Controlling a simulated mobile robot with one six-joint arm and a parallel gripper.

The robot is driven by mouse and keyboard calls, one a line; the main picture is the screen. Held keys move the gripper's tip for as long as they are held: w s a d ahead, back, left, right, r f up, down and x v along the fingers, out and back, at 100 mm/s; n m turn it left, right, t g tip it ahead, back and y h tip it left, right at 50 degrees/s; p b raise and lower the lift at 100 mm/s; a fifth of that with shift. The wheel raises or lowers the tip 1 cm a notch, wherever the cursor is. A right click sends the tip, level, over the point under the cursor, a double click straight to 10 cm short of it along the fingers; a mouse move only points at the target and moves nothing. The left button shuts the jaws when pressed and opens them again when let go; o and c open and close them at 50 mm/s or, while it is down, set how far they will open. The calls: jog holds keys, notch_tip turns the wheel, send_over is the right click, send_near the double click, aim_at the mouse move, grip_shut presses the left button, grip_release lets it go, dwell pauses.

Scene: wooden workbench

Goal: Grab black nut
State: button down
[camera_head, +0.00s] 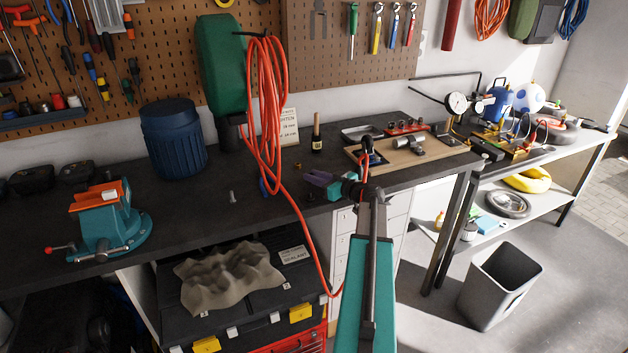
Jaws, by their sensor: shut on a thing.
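My gripper (311,187), with purple and teal parts, is low over the front part of the dark workbench (200,220), right of the hanging red hose. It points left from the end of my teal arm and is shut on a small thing. The black nut cannot be made out clearly; dark parts at the fingertips blend with the dark bench top. A small brass-coloured piece (297,166) lies on the bench just behind the gripper. A grey bolt (232,197) stands to the left of the gripper.
The red hose (266,120) hangs close left of my gripper and loops below it. A teal vise (108,225) and blue barrel (173,138) stand left. A dark bottle (317,135) stands behind; a wooden board (410,150) with parts lies right. The bench around the bolt is clear.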

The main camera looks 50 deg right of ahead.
jog(key=shift+r+b, duration=0.75)
jog(key=shift+r, duration=0.65)
jog(key=s+a+b, duration=0.1)
jog(key=s+b, duration=0.1)
jog(key=s, duration=0.6)
jog(key=s+a+r+b, duration=0.1)
jog(key=s+b, duration=0.1)
jog(key=s, duration=0.5)
jog(key=shift+s+a+r+b, duration=0.25)
jog(key=shift+s+a+b, duration=0.05)
jog(key=shift+s+b, duration=0.1)
jog(key=shift+s, duration=0.1)
